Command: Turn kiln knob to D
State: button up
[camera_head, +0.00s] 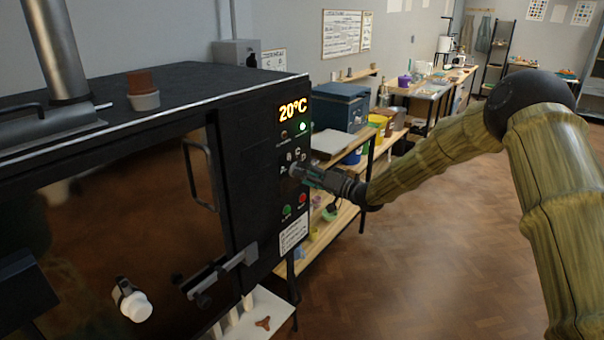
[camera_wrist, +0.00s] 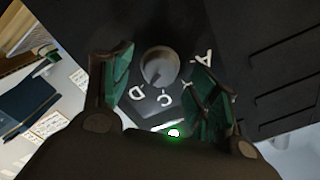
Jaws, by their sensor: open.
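The kiln knob (camera_wrist: 160,66) is a round grey dial on the kiln's dark control panel. White letters stand around it: D (camera_wrist: 137,92), C (camera_wrist: 164,99) and A (camera_wrist: 203,61) show in the wrist view, while B is partly behind a finger. My gripper (camera_wrist: 163,65) is open, with one green-padded finger on each side of the knob. Gaps show between the pads and the knob. I cannot tell which letter the knob points to.
The black kiln (camera_head: 130,130) fills the left side, with a door handle (camera_head: 198,175) and a latch (camera_head: 222,272) protruding. Its display (camera_head: 293,111) reads 20°C. Green and red buttons (camera_head: 294,204) sit below the knob. Wooden shelves (camera_head: 345,215) stand behind; the floor at right is clear.

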jog(key=v, duration=0.9)
jog(key=shift+s+d, duration=0.25)
jog(key=shift+d, duration=0.05)
jog(key=s+d+f+m+g+h, duration=0.1)
jog(key=s+f+h, duration=0.2)
jog(key=s+f, duration=0.7)
jog(key=s+d+f+m+g+h, duration=0.1)
jog(key=s+f+h, duration=0.2)
jog(key=s+f, duration=0.7)
jog(key=s+d+f+m+g+h, duration=0.1)
jog(key=s+f+h, duration=0.35)
jog(key=f, duration=0.95)
jog(key=s+d+f+g+h, duration=0.1)
jog(key=s+d+f+g, duration=0.1)
jog(key=s, duration=1)
jog(key=s+d+f+g+h, duration=0.1)
jog(key=s+d+f+g, duration=0.2)
jog(key=s, duration=0.9)
jog(key=s+d+f+n+g+h, duration=0.1)
jog(key=s+d, duration=0.4)
jog(key=s, duration=0.7)
notch_tip(320, 180, down, 2)
jog(key=shift+d+f+g+h, duration=0.1)
jog(key=shift+d+g+h, duration=0.2)
jog(key=shift+g+h, duration=0.4)
jog(key=shift+w, duration=0.1)
jog(key=shift+c, duration=0.2)
